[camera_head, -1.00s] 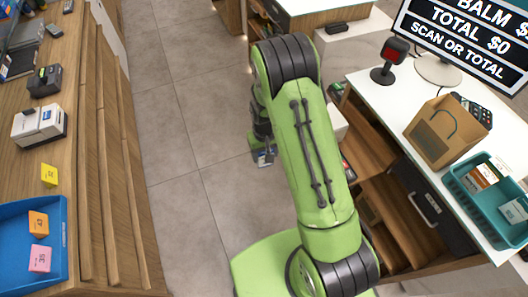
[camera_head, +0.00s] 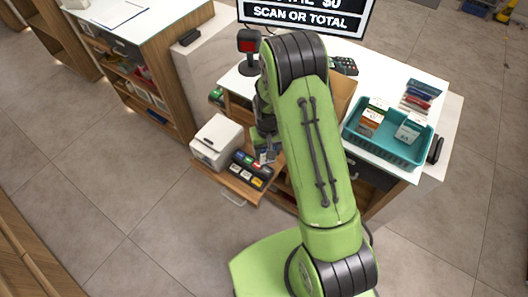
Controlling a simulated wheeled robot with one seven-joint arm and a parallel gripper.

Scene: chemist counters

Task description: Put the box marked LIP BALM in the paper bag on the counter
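The paper bag (camera_head: 343,92) stands on the white counter (camera_head: 400,84), mostly hidden behind my green arm; only a brown strip shows. A teal basket (camera_head: 397,154) on the same counter holds several small boxes, among them a white and orange one (camera_head: 372,118) and a white one (camera_head: 408,130). Their lettering is too small to read, so I cannot tell which box is marked LIP BALM. My gripper (camera_head: 266,155) hangs left of the arm, in front of the counter. A small white and blue patch shows at its fingers, but its grip is unclear.
A screen (camera_head: 310,14) and a red-faced scanner (camera_head: 249,52) stand on the counter. Several flat packets (camera_head: 420,95) lie behind the basket. Floor is free at left.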

